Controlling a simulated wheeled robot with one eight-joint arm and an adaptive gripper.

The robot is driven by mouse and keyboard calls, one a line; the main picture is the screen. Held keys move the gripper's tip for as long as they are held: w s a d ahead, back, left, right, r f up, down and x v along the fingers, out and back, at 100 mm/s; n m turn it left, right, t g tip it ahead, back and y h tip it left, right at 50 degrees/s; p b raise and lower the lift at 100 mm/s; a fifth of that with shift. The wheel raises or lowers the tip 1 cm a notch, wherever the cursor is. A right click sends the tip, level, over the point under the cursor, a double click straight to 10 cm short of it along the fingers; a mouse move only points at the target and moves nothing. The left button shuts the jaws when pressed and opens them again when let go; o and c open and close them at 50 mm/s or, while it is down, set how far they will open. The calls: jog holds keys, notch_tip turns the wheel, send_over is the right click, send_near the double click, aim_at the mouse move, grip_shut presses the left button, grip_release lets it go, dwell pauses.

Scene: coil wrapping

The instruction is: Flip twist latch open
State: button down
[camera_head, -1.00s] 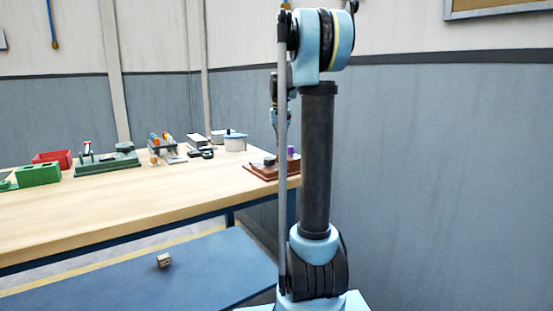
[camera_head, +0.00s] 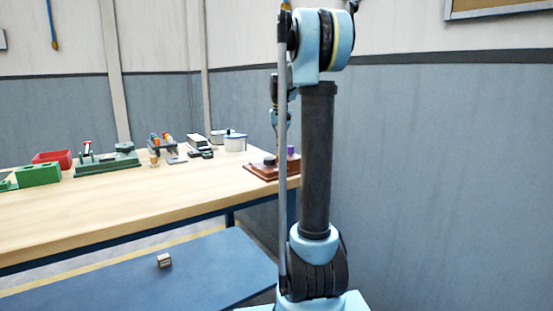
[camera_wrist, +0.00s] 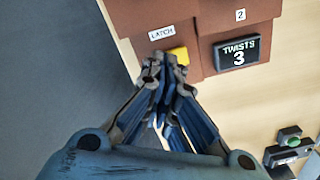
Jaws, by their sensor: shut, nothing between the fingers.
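The twist latch shows as a yellow piece (camera_wrist: 179,54) at the edge of a brown fixture (camera_wrist: 196,22), beside a white "LATCH" label (camera_wrist: 161,32), in the wrist view. My gripper (camera_wrist: 165,62) is shut and empty, with its fingertips right next to the yellow piece. The fingertips cover part of the latch, and I cannot tell whether they touch it. A black display (camera_wrist: 238,52) on the fixture reads "TWISTS 3". In the head view the brown fixture (camera_head: 262,173) sits at the table's right end. My gripper cannot be made out there.
The wooden table (camera_head: 130,205) carries a red bin (camera_head: 52,158), a green block (camera_head: 38,174), a green fixture (camera_head: 107,163) and a white pot (camera_head: 235,143). A black box with a green button (camera_wrist: 289,141) lies near the fixture. The table's front middle is clear.

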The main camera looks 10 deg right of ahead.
jog(key=shift+f, duration=0.9)
dwell(0.6)
jog(key=shift+r, duration=3.5)
